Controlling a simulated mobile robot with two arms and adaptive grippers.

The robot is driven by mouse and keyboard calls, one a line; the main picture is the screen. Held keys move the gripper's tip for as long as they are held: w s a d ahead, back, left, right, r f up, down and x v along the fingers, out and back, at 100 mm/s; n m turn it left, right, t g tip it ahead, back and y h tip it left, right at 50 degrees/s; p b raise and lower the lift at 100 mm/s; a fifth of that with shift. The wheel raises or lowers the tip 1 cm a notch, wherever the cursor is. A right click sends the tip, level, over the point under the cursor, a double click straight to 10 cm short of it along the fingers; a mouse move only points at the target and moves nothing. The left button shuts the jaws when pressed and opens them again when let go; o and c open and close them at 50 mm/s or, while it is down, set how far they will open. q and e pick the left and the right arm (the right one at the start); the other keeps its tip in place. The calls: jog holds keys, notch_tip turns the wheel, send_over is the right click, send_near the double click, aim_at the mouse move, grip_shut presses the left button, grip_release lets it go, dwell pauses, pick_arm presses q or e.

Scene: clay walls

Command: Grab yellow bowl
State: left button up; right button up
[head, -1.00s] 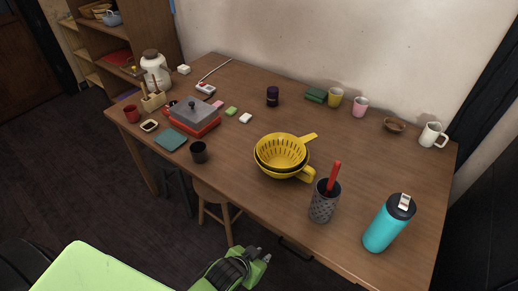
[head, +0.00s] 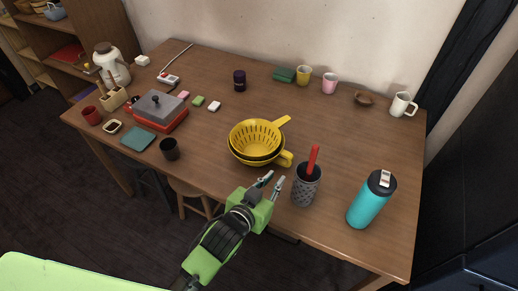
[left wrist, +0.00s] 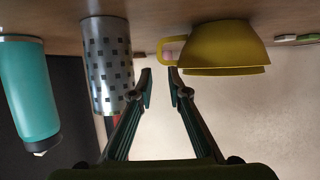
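The yellow bowl (head: 257,142) stands on the table as a nested pair: a colander with slots sits inside another yellow bowl. One handle points to the back right, the other to the front right. My left gripper (head: 272,182) is just in front of the bowl, near the table's front edge, with its fingers apart and nothing between them. In the left wrist view, which looks upside down, the bowl (left wrist: 222,48) is to the right, its handle beyond the fingertips (left wrist: 160,76). The fingers do not appear to touch it. My right gripper is not in view.
A grey perforated holder (head: 304,187) with a red utensil stands close right of my gripper. A teal bottle (head: 369,203) is farther right. A dark cup (head: 170,149) stands left of the bowl. The table (head: 330,130) behind and right of the bowl is clear.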

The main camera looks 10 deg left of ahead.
aim_at(289, 163)
pick_arm(q)
jog(key=x, duration=1.1)
jog(key=shift+w+d+f, duration=0.15)
jog(key=shift+w+f, duration=0.05)
jog(key=shift+w, duration=0.1)
jog(key=shift+r, duration=0.1)
grip_shut()
